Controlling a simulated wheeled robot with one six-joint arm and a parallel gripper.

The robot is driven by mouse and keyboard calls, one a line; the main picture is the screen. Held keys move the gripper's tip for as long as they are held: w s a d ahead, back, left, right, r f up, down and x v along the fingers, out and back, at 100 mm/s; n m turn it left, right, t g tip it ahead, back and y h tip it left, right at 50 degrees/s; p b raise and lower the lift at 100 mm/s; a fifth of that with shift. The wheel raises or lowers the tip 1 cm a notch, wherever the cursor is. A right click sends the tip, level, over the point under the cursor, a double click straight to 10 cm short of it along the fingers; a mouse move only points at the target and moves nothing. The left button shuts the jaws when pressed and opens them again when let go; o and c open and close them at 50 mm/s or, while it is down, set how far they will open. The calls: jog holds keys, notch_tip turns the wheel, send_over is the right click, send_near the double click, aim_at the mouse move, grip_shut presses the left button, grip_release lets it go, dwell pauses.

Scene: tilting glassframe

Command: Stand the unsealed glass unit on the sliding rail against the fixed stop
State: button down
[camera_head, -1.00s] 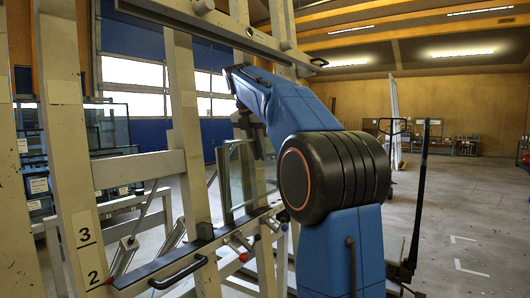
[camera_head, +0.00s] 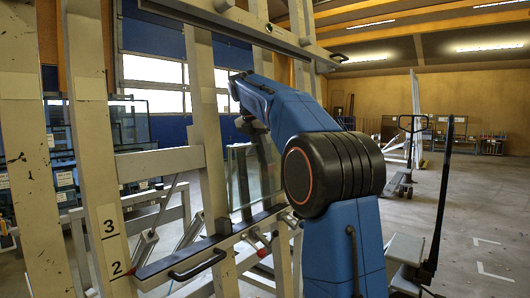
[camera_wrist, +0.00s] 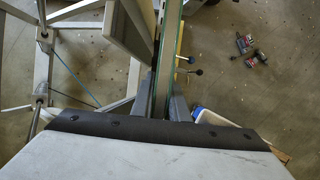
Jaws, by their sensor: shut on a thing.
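The glass unit (camera_head: 242,182) is upright in the head view, a clear pane with a greenish edge. My gripper (camera_wrist: 163,105) is shut on it, one finger on each side of its edge in the wrist view. In the head view my blue arm partly hides the glass and gripper. The sliding rail (camera_head: 185,259) is a dark-topped ledge across the pale frame. The glass's lower edge is close to the rail's right part; I cannot tell whether they touch. I cannot clearly make out the fixed stop.
A pale upright post (camera_head: 207,125) of the frame stands just left of the glass. An upper beam (camera_head: 235,22) crosses above. A black handle (camera_head: 197,265) sticks out from the rail. Red and dark tools (camera_wrist: 246,50) lie on the floor. A pallet truck (camera_head: 412,150) stands right.

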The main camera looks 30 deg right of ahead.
jog(key=shift+w+a+f, duration=0.1)
jog(key=shift+a+f, duration=0.05)
jog(key=shift+f, duration=1)
jog(key=shift+a+f, duration=0.15)
jog(key=shift+f, duration=0.95)
jog(key=shift+a+f, duration=0.1)
jog(key=shift+f, duration=1)
jog(key=c, duration=1.6)
grip_release()
jog(key=shift+c, duration=0.2)
jog(key=shift+r, duration=0.85)
notch_tip(320, 180, up, 8)
send_over(260, 169)
jog(key=w+d, duration=0.1)
jog(key=w, duration=0.2)
jog(key=shift+r, duration=0.3)
